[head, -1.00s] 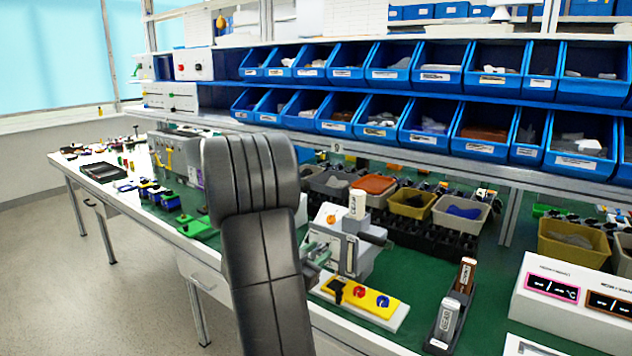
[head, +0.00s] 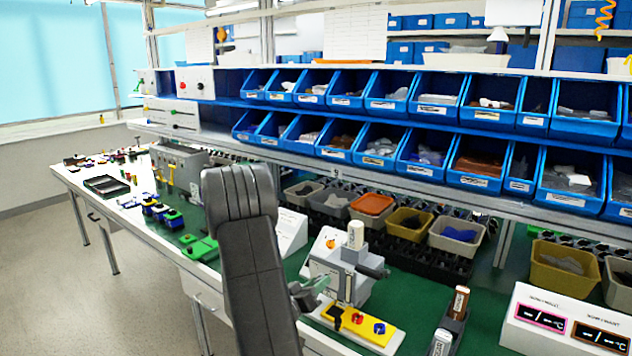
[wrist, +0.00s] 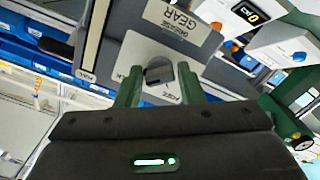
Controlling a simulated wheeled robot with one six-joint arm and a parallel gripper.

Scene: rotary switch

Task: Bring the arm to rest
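My gripper (wrist: 159,84) has two green fingers, which stand apart in the wrist view. A dark round knob (wrist: 158,72) on a pale plate shows between the fingertips, with gaps on both sides. The plate belongs to a grey unit (wrist: 165,45) with a "GREASE GEAR" label. In the head view my gripper (head: 312,292) is beside a grey and white machine (head: 345,270), partly hidden by my dark arm. I cannot tell from that view whether it touches the machine.
A yellow switch panel (head: 356,323) with red and blue knobs lies in front of the machine. Blue bins (head: 438,98) fill the shelves behind. A white temperature display box (head: 570,322) stands at the right. Small parts (head: 158,212) lie on the bench at left.

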